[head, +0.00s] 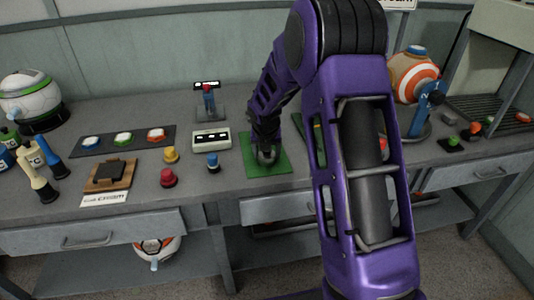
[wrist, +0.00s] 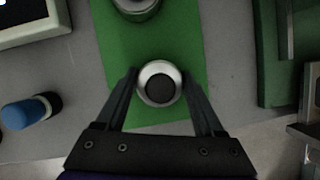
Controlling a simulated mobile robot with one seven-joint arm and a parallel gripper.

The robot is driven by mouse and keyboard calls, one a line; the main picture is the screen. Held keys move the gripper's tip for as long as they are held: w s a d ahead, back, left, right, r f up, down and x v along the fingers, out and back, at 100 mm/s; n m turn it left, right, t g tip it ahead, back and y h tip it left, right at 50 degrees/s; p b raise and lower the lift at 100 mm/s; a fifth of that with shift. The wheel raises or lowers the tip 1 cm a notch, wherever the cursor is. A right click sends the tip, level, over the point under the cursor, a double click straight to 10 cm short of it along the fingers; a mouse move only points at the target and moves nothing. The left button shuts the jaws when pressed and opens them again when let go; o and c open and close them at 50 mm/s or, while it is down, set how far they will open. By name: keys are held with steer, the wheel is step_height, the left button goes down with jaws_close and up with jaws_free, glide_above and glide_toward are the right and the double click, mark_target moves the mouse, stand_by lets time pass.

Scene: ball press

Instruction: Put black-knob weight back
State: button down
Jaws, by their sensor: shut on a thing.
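My gripper (wrist: 162,92) is shut on the black-knob weight (wrist: 159,84), a round silvery piece with a dark top, in the wrist view. One finger is on each side of it. The weight is over the green mat (wrist: 185,45); I cannot tell if it touches the mat. In the head view my gripper (head: 266,152) points down at the green mat (head: 268,168), and the weight there is mostly hidden by my gripper. Another round, greyish piece (wrist: 137,6) is cut off at the top of the wrist view, over the mat.
A blue-topped weight (head: 213,163) stands left of the mat, with red (head: 168,177) and yellow (head: 170,154) ones farther left. A white display box (head: 211,139) is close behind. My arm hides part of the bench to the right. Bare bench (head: 225,183) lies left of the mat.

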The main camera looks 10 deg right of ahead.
jaws_free()
steer(key=p+v, duration=0.2)
steer(key=v, duration=1)
steer(key=shift+s+r, duration=0.1)
